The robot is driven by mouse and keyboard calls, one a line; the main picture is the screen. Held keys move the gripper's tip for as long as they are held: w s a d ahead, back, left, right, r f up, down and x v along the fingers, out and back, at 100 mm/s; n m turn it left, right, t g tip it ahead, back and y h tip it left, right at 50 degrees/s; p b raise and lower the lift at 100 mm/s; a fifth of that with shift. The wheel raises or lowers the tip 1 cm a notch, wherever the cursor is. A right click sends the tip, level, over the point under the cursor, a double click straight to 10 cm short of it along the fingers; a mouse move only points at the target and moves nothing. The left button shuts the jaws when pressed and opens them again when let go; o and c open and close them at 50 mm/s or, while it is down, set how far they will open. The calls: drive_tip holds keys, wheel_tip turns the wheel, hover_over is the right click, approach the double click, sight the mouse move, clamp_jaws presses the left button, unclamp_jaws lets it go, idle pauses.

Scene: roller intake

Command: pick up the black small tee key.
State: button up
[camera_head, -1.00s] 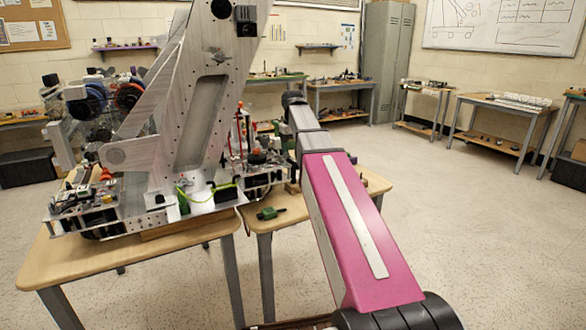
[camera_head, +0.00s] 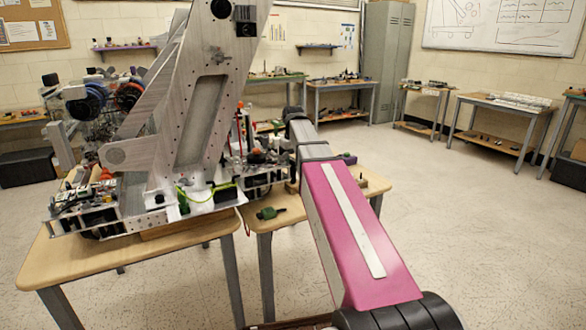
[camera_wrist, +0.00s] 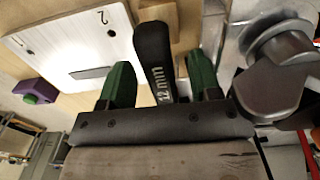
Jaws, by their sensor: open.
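In the wrist view, a black bar marked "12 mm" (camera_wrist: 153,55) shows between the two green fingers of my gripper (camera_wrist: 160,84). It looks like the tee key's grip, but its full shape is not visible. The fingers stand on either side of it with gaps, so my gripper is open and not holding it. In the head view my own arm and the large machine hide the gripper, and I cannot make out the key there.
A white panel (camera_wrist: 75,50) with a dark slot lies at left in the wrist view, near a purple block (camera_wrist: 36,91). Silver round metal parts (camera_wrist: 275,72) crowd the right side. In the head view, the large metal machine (camera_head: 180,120) stands left of my arm, and a green tool (camera_head: 268,213) lies on the table.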

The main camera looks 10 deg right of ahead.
drive_tip(key=shift+f, duration=0.25)
idle(0.3)
clamp_jaws()
drive_tip(key=shift+r, duration=0.1)
wheel_tip(320, 180, up, 10)
drive_tip(key=shift+r, duration=0.2)
idle(0.4)
